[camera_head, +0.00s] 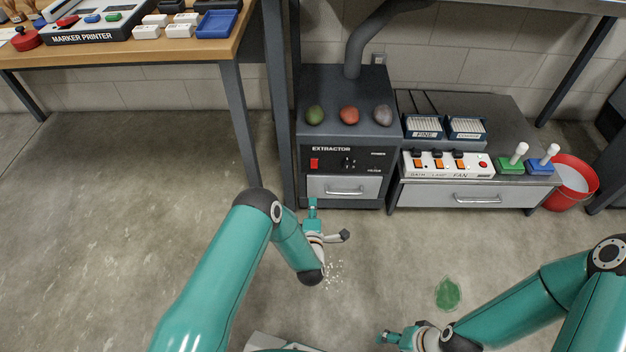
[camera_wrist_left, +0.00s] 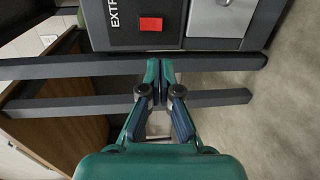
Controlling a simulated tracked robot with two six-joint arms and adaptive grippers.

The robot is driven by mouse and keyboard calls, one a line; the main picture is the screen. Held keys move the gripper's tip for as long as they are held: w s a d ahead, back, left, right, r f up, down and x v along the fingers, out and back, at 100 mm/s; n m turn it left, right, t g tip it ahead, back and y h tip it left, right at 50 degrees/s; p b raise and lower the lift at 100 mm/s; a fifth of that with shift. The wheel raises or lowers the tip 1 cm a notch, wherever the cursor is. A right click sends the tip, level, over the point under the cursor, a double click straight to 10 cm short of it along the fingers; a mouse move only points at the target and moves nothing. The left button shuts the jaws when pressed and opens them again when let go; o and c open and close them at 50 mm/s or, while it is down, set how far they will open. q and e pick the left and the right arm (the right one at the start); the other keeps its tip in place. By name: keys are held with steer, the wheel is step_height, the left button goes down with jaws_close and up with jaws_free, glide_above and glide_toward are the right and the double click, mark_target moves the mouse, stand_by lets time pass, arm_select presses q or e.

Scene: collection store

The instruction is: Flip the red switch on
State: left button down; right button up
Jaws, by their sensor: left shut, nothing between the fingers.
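The red switch (camera_head: 314,163) is a small red rectangle on the front panel of the dark grey extractor (camera_head: 375,157), under its label. The switch also shows in the left wrist view (camera_wrist_left: 151,24), beyond the fingertips; its position, on or off, is too small to tell. My left gripper (camera_head: 312,202) is shut and empty, in front of the extractor's lower front. Its closed fingers (camera_wrist_left: 160,68) point toward the extractor, apart from the switch. My right gripper (camera_head: 384,338) is low in the picture, far from the switch; its fingers are too small to judge.
A silver drawer (camera_head: 343,187) is below the switch. Green, red and grey stones (camera_head: 349,115) sit on the extractor. To the right are a switch strip (camera_head: 447,170), two levers and a red bucket (camera_head: 574,185). A workbench (camera_head: 150,52) stands left. A green spill (camera_head: 448,294) marks the floor.

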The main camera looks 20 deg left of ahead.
mark_target(314, 168)
arm_select(q)
steer(key=shift+w, duration=0.15)
steer(key=b+x, duration=0.5)
steer(key=x, duration=0.7)
steer(key=shift+a+f+b, duration=0.1)
steer(key=shift+f+b, duration=0.05)
steer(key=shift+b, duration=0.15)
steer(key=shift+b+x, duration=0.3)
steer(key=shift+x, duration=0.55)
